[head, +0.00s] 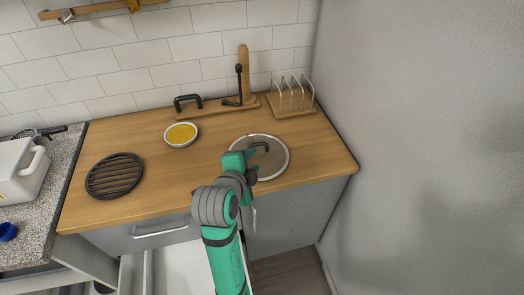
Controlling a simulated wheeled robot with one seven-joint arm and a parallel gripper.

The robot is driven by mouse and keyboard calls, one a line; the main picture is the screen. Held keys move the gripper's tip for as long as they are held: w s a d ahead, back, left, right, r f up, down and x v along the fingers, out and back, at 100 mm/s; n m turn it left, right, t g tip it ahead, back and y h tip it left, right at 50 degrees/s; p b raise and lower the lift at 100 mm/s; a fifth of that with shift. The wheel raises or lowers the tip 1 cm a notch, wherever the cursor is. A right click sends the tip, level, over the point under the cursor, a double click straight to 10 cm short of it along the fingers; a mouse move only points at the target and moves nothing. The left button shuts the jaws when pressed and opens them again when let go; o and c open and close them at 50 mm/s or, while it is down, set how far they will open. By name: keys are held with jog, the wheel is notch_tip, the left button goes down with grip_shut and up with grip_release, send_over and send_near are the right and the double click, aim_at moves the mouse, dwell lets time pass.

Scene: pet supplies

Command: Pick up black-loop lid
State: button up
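A round lid (273,164) with a pale metal rim and a black loop handle (261,145) lies on the wooden counter, right of centre. My arm comes up from the bottom of the head view and covers the lid's left and front part. My gripper (250,173) is at or above the lid's lower left part, mostly hidden by my own wrist. I cannot tell whether it touches the lid or how its fingers stand. A second black loop (188,101) stands at the back by the wall; what it belongs to is unclear.
A white bowl (181,143) with yellow contents and a round black grate (114,176) stand left on the counter. A wooden rack with wire loops (291,105) is at the back right. A white box (17,178) sits on the speckled worktop at left. A wall bounds the right.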

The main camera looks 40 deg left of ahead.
send_near(260, 144)
jog(key=shift+w+a+f+m, duration=0.15)
jog(key=shift+w+a+f, duration=0.1)
jog(key=shift+w+f, duration=0.25)
jog(key=shift+w+a+f+m, duration=0.2)
jog(key=shift+w+f, duration=0.15)
jog(key=shift+w, duration=0.2)
jog(key=shift+w+a+f, duration=0.25)
jog(key=shift+w+a, duration=0.05)
jog(key=shift+a, duration=0.05)
jog(key=x, duration=0.4)
jog(key=shift+w+d, duration=0.25)
jog(key=shift+w, duration=0.1)
jog(key=shift+s+a, duration=0.1)
grip_shut()
jog(key=shift+r, duration=0.1)
